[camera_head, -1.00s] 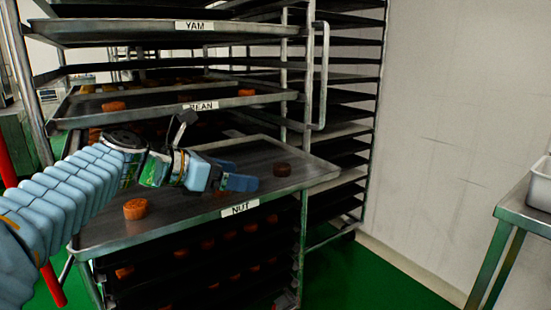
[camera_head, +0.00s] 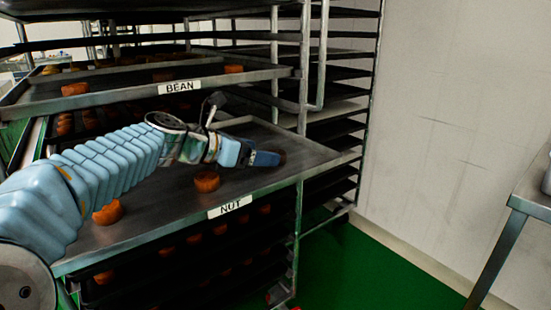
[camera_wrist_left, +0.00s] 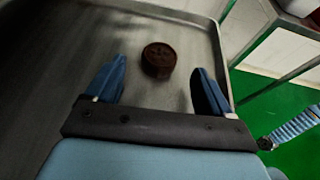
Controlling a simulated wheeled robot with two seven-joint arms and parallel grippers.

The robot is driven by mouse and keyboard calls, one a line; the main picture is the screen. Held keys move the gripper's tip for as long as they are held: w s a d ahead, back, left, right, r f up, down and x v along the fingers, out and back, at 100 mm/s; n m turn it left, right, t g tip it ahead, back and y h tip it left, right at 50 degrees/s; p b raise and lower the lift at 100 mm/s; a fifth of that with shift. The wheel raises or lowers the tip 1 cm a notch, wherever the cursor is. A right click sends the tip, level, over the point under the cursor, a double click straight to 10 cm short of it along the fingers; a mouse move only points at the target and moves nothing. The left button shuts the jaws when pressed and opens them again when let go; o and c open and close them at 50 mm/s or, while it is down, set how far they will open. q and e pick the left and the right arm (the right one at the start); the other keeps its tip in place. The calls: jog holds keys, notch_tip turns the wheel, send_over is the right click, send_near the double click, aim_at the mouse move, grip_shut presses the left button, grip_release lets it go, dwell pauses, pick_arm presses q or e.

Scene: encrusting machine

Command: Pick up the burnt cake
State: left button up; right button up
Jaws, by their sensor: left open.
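The burnt cake (camera_wrist_left: 159,60) is a dark brown round cake on the NUT tray (camera_head: 300,150). In the left wrist view it lies just ahead of the fingertips, between their lines and nearer the middle. My left gripper (camera_head: 268,158) is low over the right part of the tray. Its two blue fingers stand apart in the left wrist view (camera_wrist_left: 158,82), with nothing held. In the head view the cake is almost wholly hidden behind the gripper.
Orange-brown cakes sit on the NUT tray, one (camera_head: 207,181) in front of my left arm and one (camera_head: 107,212) at front left. The BEAN tray (camera_head: 130,97) is above. Rack posts (camera_head: 304,70) stand behind. A metal table (camera_head: 535,195) stands right.

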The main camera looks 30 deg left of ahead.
pick_arm(q)
jog(key=x, duration=0.4)
jog(key=shift+w+f, duration=0.1)
jog(key=shift+w, duration=0.15)
jog(key=c, duration=1.1)
jog(key=shift+c, duration=0.2)
notch_tip(320, 180, up, 10)
jog(key=p, duration=0.3)
jog(key=shift+p, duration=0.4)
